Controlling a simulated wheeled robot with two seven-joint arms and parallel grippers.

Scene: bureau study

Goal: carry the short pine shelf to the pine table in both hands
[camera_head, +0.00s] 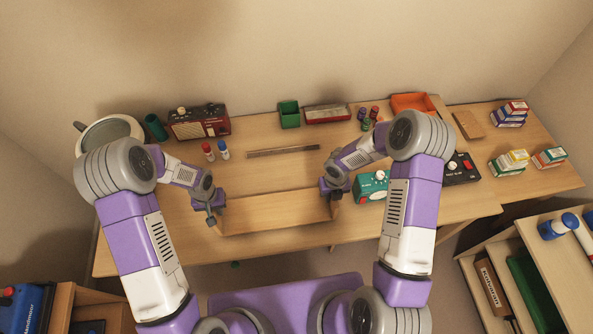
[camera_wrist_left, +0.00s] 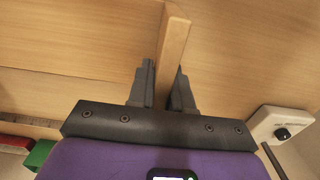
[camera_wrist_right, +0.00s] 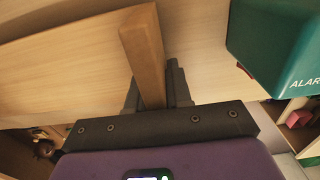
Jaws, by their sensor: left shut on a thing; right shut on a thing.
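The short pine shelf (camera_head: 277,211) is a pale wood piece with upright end boards, at the front middle of the pine table (camera_head: 440,212) in the head view. My left gripper (camera_head: 212,207) is shut on its left end board, which stands between the fingers in the left wrist view (camera_wrist_left: 174,50). My right gripper (camera_head: 334,194) is shut on the right end board, seen between the fingers in the right wrist view (camera_wrist_right: 144,50). The shelf looks level. I cannot tell whether it touches the tabletop.
A teal alarm box (camera_head: 371,186) stands close right of my right gripper. An orange tray (camera_head: 413,103) is at the back right.

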